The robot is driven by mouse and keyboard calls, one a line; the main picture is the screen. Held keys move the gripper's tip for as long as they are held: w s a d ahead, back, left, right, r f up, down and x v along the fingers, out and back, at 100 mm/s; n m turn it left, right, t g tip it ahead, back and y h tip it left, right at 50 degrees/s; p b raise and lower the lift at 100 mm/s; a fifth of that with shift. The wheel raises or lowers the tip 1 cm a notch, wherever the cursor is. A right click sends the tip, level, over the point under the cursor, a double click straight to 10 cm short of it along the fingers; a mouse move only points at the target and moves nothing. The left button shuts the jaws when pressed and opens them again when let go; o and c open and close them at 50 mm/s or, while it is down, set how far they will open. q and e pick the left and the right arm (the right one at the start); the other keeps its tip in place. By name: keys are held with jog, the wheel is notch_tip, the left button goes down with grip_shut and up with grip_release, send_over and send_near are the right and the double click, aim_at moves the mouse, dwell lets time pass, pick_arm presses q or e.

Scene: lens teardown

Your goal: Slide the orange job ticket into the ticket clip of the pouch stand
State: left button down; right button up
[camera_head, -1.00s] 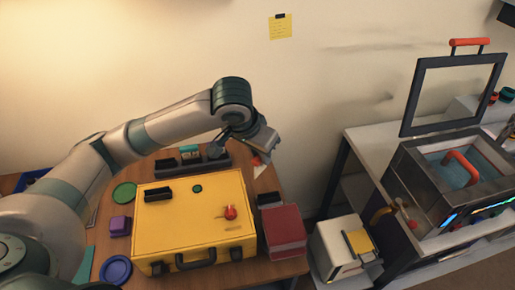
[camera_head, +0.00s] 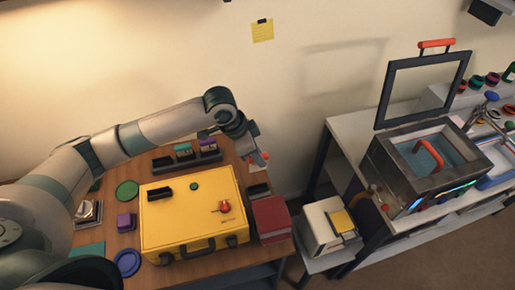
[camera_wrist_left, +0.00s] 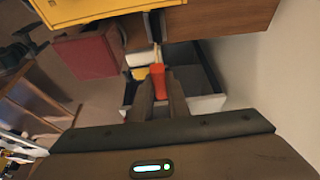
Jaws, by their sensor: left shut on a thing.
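The orange ticket (camera_wrist_left: 158,82) stands between the two fingers of my left gripper (camera_wrist_left: 159,97) in the left wrist view. In the head view this gripper (camera_head: 257,160) is shut on it above the table's far right edge, and only a small orange patch shows. A dark rack (camera_head: 188,159) with a teal-topped and a purple-topped item stands at the table's back, left of the gripper. It looks like the pouch stand; I cannot make out its ticket clip. The ticket is apart from the rack. My right gripper is not in view.
A yellow case (camera_head: 190,218) fills the table's middle, with a dark red box (camera_head: 271,219) at its right. A white box (camera_head: 322,228) with a yellow top piece stands lower, beyond the table's right edge. A bench with a metal tank (camera_head: 395,175) stands farther right.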

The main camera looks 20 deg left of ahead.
pick_arm(q)
notch_tip(320, 180, down, 5)
jog(key=shift+f+b, duration=0.1)
jog(key=shift+b, duration=1)
jog(key=shift+f+b, duration=2)
jog(key=shift+b, duration=0.45)
jog(key=shift+p, duration=0.55)
jog(key=shift+f, duration=0.45)
jog(key=shift+f, duration=1.2)
dwell(0.9)
jog(key=c, duration=1.3)
grip_release()
